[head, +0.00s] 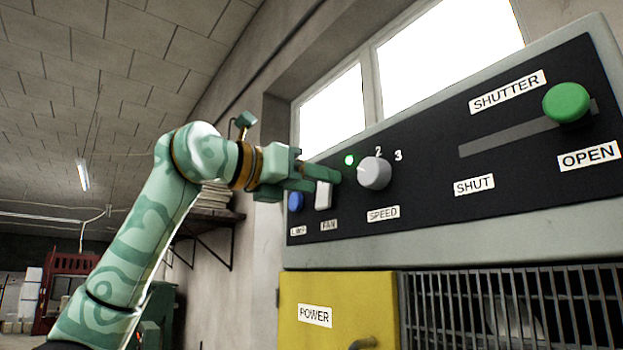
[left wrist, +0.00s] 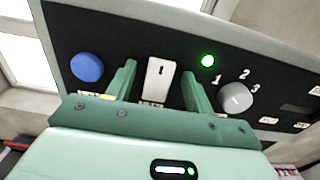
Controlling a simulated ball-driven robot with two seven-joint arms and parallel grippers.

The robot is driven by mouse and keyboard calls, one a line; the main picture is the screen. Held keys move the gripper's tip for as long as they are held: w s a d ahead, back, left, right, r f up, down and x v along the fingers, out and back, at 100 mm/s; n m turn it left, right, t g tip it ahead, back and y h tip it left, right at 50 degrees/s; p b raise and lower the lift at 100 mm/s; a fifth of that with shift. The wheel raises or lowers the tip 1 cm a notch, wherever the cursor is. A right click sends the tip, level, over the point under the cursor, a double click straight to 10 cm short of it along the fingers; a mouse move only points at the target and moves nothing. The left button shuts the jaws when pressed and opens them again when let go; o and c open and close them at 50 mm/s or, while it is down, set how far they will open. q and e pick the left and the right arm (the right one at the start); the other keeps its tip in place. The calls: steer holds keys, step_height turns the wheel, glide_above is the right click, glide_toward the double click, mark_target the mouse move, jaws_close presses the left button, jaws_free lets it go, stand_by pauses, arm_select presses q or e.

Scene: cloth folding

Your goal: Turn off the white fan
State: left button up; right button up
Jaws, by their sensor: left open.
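The white fan switch (head: 323,196) sits on the black control panel above a label reading FAN. It also shows in the left wrist view (left wrist: 159,80), as an upright white plate with a small dark mark near its top. A lit green lamp (head: 350,160) is up and right of it, also glowing in the left wrist view (left wrist: 208,61). My left gripper (head: 322,179) is open and in front of the panel. In the left wrist view its fingers lie either side of the switch; I cannot tell whether they touch it. My right gripper is not in view.
A blue lamp button (head: 296,201) is left of the switch. A grey speed knob (head: 374,173) is to its right. A green shutter slider (head: 566,102) stands near OPEN. Below are a yellow power door (head: 300,290) and a grille (head: 590,300) with a pale shape behind it.

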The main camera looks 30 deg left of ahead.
arm_select(q)
steer(key=c, duration=1)
steer(key=t+b, duration=0.1)
steer(key=b, duration=0.1)
steer(key=f+t+h+b, duration=0.1)
steer(key=b, duration=0.2)
steer(key=shift+s+f+t+b, duration=0.1)
steer(key=shift+f+t+b, duration=0.15)
steer(key=shift+t+b, duration=0.05)
steer(key=shift+r+t, duration=0.25)
steer(key=shift+t, duration=0.05)
steer(key=shift+s+a+r, duration=0.1)
steer(key=o, duration=1)
steer(key=shift+h, duration=0.3)
